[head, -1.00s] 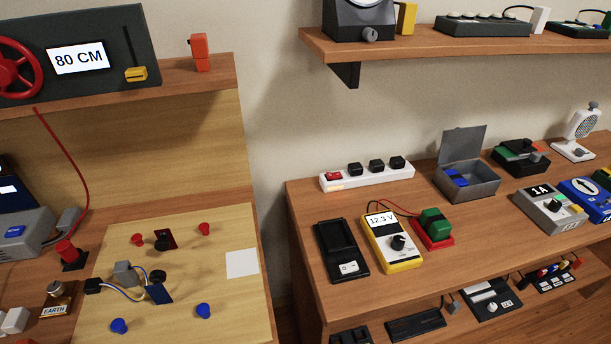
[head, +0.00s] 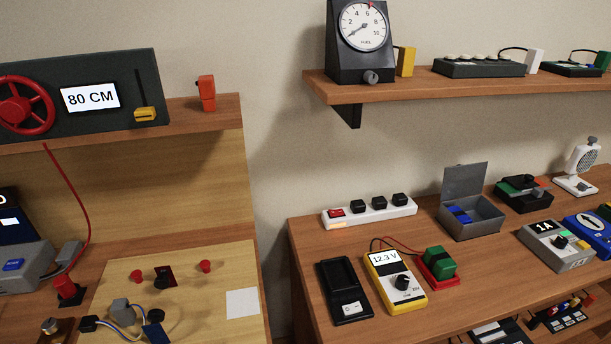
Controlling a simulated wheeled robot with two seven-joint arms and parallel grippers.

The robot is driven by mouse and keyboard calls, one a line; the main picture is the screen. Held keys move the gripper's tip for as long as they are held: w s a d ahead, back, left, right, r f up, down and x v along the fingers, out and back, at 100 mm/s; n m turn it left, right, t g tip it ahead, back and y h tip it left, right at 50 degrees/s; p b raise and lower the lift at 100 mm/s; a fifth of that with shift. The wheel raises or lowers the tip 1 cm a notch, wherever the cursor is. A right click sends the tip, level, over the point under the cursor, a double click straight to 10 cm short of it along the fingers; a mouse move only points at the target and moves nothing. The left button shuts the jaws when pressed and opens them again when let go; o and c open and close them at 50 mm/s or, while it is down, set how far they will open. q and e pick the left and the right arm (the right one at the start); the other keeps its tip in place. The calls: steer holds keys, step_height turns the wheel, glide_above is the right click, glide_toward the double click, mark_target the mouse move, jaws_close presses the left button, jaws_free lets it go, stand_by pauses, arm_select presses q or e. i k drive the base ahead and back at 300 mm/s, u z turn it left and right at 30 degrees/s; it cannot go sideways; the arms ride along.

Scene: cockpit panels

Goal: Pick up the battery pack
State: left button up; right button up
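No object is labelled as a battery pack, so I cannot tell for certain which one it is. A green block (head: 440,262) with a dark end sits in a red cradle (head: 446,283) on the right bench. A red wire runs from the cradle side to a yellow meter (head: 396,282) that reads 12.3 V. Blue pieces (head: 459,215) lie inside an open grey box (head: 484,222) behind the cradle. Neither of my grippers is in view.
A black tray device (head: 343,291) stands left of the meter. A white power strip (head: 368,213) lies behind it. A grey 1A unit (head: 556,246) stands to the right. A wall shelf (head: 430,84) overhangs the back. A gap separates this bench from the left board (head: 205,290).

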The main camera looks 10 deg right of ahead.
mark_target(440, 263)
steer(key=z, duration=1.25)
